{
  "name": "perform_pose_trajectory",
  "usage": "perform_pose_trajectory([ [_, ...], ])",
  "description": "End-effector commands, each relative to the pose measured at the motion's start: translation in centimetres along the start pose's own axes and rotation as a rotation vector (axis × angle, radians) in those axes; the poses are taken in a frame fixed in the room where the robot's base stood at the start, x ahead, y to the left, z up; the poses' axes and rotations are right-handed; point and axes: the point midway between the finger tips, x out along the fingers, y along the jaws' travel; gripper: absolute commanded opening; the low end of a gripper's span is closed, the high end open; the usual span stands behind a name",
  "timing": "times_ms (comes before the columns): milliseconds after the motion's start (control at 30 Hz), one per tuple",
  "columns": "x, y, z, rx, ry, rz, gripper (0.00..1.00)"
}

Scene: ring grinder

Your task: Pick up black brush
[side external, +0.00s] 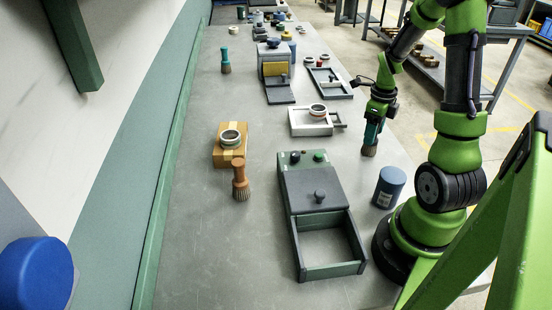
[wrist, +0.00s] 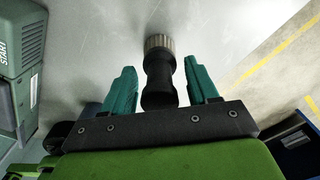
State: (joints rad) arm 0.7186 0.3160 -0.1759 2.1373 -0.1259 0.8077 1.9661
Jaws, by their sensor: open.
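The black brush (side external: 369,147) stands upright on the grey table near its right edge, bristles down in the side view. In the wrist view the dark handle of the black brush (wrist: 159,82) lies between my two teal fingers, with its pale bristles at the far end. My gripper (side external: 373,132) points down over the brush, and its fingers hide part of the handle in the side view. In the wrist view my gripper (wrist: 158,78) is open, one finger on each side of the handle, with visible gaps on both sides.
A grey machine (side external: 313,188) with an open, empty drawer (side external: 334,268) is nearby. A blue can (side external: 389,187) stands beside it. A white tray (side external: 300,128) lies left of my gripper.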

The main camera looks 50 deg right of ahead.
Motion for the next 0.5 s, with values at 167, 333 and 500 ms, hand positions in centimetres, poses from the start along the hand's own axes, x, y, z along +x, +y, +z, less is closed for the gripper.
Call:
perform_pose_trajectory([
  [167, -0.04, 0.01, 0.01, 0.000, 0.000, 0.000, 0.50],
  [333, -0.06, 0.01, 0.01, 0.000, 0.000, 0.000, 0.24],
  [500, -0.07, 0.01, 0.02, 0.000, 0.000, 0.000, 0.00],
])
